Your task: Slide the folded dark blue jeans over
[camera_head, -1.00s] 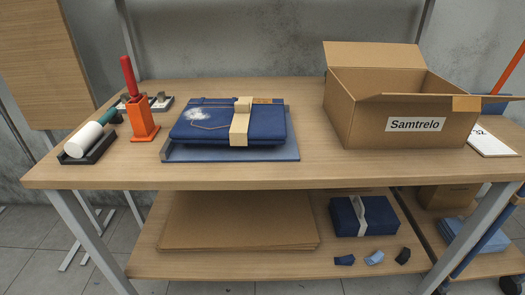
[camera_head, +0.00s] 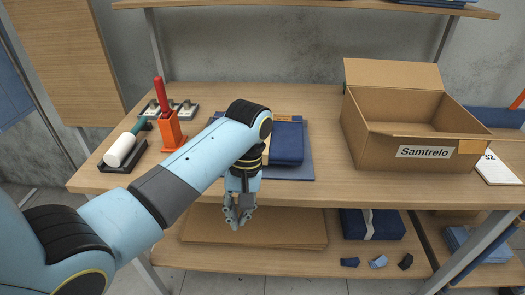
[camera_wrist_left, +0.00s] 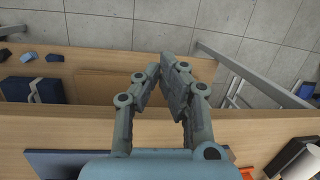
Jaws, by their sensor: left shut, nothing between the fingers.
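The folded dark blue jeans (camera_head: 287,144) lie on a flat blue board (camera_head: 301,172) on the tabletop. In the head view my left arm covers their left part and most of the pale band around them. My left gripper (camera_head: 238,222) hangs just in front of the table's front edge, pointing down, apart from the jeans. Its fingers are together with nothing between them. In the left wrist view the gripper (camera_wrist_left: 162,62) shows over the table edge, and the blue board (camera_wrist_left: 60,163) shows at the bottom. My right gripper is not in view.
An open cardboard box (camera_head: 405,150) marked Samtrelo stands to the right. The lower shelf holds cardboard sheets (camera_head: 290,228) and a banded blue bundle (camera_head: 385,225). Tabletop between jeans and box is clear.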

